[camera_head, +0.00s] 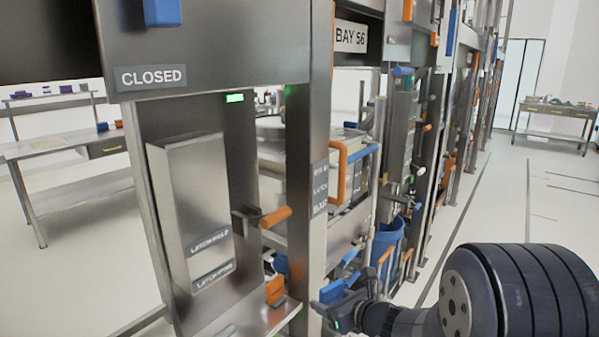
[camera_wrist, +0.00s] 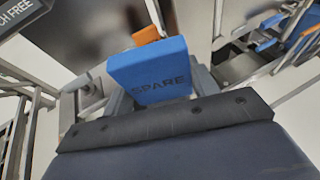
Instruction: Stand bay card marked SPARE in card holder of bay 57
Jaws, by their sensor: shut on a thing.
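The blue bay card marked SPARE (camera_wrist: 148,72) is held upright, slightly tilted, in the wrist view, its lettering facing the camera. My gripper (camera_wrist: 160,97) is shut on its lower part. In the head view my gripper (camera_head: 345,312) is low at the right of the near bay's post, with the blue card (camera_head: 333,291) at its tip. An orange piece (camera_wrist: 147,36) shows just behind the card's top edge. No bay 57 sign is readable, and I cannot make out the card holder for certain.
A blue bin (camera_head: 387,240) stands beyond. The aisle floor at right is clear.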

